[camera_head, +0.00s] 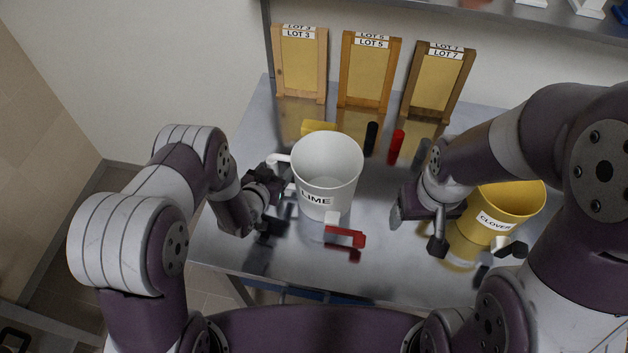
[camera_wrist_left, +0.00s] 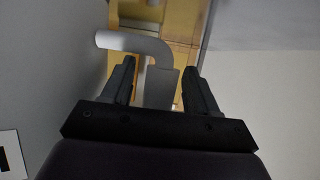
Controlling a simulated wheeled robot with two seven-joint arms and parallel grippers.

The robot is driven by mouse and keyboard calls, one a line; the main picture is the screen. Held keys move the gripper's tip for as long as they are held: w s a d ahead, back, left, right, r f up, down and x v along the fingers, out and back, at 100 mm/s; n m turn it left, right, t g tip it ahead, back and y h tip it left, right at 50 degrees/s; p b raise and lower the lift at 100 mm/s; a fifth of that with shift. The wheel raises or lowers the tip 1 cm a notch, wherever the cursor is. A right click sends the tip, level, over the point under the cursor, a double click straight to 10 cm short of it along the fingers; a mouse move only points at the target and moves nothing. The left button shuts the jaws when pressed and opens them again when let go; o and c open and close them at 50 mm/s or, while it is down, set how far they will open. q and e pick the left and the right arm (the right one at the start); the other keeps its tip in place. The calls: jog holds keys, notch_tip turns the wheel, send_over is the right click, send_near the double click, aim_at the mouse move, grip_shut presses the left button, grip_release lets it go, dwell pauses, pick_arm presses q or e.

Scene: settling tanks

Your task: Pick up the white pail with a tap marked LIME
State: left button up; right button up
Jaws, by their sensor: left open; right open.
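The white pail marked LIME (camera_head: 326,175) stands upright on the metal table, with its red-levered tap (camera_head: 346,236) facing the front and its white handle (camera_head: 279,160) on the left. My left gripper (camera_head: 279,187) is at the handle side of the pail. In the left wrist view the handle (camera_wrist_left: 139,42) shows grey, with its end between the open fingers (camera_wrist_left: 160,85); contact cannot be told. My right gripper (camera_head: 418,228) is open and empty, left of the yellow pail marked CLOVER (camera_head: 511,201), which my right arm partly hides.
Three wooden-framed boards, LOT 3 (camera_head: 300,68), LOT 5 (camera_head: 368,75) and LOT 7 (camera_head: 436,85), stand behind. A yellow block (camera_head: 318,127), a black cylinder (camera_head: 371,138), a red cylinder (camera_head: 396,147) and a grey cylinder (camera_head: 421,153) lie between.

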pick_arm(q)
jog(key=shift+s, duration=0.1)
jog(key=c, duration=1.1)
jog(key=shift+r, duration=0.15)
